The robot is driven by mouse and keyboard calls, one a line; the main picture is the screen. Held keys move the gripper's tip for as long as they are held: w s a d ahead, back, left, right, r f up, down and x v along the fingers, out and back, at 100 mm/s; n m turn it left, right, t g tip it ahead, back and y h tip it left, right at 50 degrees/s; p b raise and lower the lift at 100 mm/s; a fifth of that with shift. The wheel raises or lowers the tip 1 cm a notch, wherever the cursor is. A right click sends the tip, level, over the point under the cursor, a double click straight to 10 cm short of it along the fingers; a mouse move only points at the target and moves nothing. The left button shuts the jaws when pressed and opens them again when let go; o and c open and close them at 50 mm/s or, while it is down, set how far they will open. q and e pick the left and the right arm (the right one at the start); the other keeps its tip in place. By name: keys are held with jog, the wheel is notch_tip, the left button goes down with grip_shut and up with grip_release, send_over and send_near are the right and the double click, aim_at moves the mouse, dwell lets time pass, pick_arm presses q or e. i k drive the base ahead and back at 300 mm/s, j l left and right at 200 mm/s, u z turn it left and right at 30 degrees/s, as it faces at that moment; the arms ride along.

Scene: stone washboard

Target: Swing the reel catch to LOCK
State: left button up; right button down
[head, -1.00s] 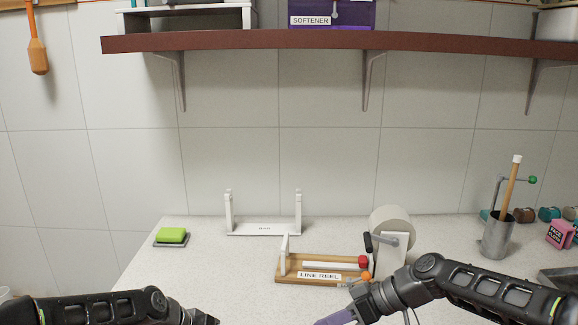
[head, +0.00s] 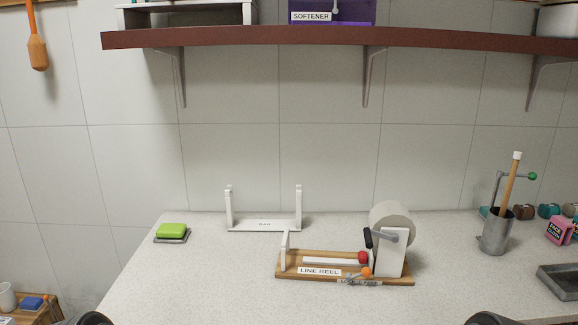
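The line reel (head: 290,272) is a wooden base on the counter, with a "LINE REEL" label on its front edge. A white roll (head: 392,219) sits behind a white upright at its right end, beside a black-handled crank (head: 368,238). A red knob (head: 362,257) ends a white bar lying along the base. An orange knob (head: 366,271), apparently the catch, is at the front edge right of the label. A small marked plate (head: 360,282) lies below it; its lettering is too small to read. Neither gripper shows; only dark arm parts appear at the bottom edge.
A white "BAR" stand (head: 264,225) is behind the reel. A green soap (head: 172,230) on a grey dish is at left. A metal cup (head: 496,234) holding a wooden stick and a pink box (head: 559,231) stand at right. The front counter is clear.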

aim_at(366, 272)
jog(key=z, duration=1.85)
jog(key=k+l, duration=0.1)
jog(key=k, duration=0.5)
